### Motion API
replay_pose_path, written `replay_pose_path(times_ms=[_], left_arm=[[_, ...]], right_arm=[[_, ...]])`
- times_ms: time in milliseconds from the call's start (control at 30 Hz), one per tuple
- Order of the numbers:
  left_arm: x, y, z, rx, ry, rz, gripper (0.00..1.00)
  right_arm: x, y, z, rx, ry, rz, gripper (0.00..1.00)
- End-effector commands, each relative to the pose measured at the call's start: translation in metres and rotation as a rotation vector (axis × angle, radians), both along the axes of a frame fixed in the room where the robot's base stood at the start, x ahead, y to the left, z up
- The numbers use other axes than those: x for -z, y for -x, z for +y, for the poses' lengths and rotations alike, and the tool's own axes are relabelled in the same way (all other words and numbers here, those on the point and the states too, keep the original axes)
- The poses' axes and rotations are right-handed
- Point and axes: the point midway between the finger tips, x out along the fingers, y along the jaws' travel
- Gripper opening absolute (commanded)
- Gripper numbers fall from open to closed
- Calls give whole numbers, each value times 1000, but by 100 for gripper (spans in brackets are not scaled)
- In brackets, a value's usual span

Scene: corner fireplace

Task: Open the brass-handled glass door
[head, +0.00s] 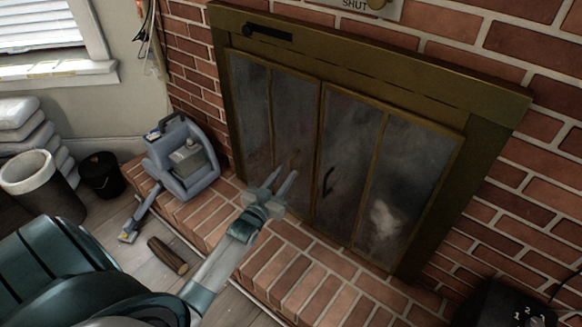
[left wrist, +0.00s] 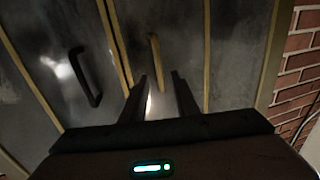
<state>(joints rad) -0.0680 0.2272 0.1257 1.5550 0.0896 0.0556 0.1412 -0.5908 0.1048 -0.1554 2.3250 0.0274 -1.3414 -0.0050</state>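The fireplace has two glass doors in a brass-coloured frame. The brass-handled door (head: 250,100) is the left one in the head view, and it looks closed. Its slim brass handle (head: 294,160) is just beyond my left gripper (head: 281,183). In the left wrist view the brass handle (left wrist: 155,55) stands just past the fingertips of my open left gripper (left wrist: 160,76), roughly in line with the gap between them. I see no clear contact. The other door (head: 350,130) has a black handle (head: 328,180), which also shows in the left wrist view (left wrist: 86,78). My right gripper is not in view.
A brick hearth (head: 280,255) runs below the doors. A blue-grey machine (head: 190,165) stands on its left end. A log (head: 167,256) lies on the floor, with a dark bucket (head: 101,178) and a white-rimmed bin (head: 40,190) farther left. A black box (head: 500,303) is at lower right.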

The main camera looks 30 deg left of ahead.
Motion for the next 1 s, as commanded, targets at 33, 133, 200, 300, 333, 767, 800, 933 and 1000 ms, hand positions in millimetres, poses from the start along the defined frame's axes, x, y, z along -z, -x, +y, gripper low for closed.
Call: replay_pose_path(times_ms=[33, 133, 200, 300, 333, 767, 800, 933, 1000], left_arm=[[0, -10, 1, 0, 0, -1, 28], [0, -25, 3, 0, 0, -1, 28], [1, -34, 4, 1, 0, 0, 28], [1, -43, 5, 0, 0, 0, 28], [1, -45, 5, 0, 0, 0, 28], [0, -51, 6, 0, 0, 1, 28], [0, -51, 6, 0, 0, 1, 21], [0, -51, 6, 0, 0, 1, 0], [0, -51, 6, 0, 0, 0, 0]], right_arm=[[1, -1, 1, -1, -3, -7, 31], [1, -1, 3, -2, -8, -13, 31], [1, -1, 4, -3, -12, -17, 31], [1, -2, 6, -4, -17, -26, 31], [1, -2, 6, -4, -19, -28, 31], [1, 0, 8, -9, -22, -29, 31], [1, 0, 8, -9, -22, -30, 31], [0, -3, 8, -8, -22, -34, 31], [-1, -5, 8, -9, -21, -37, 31]])
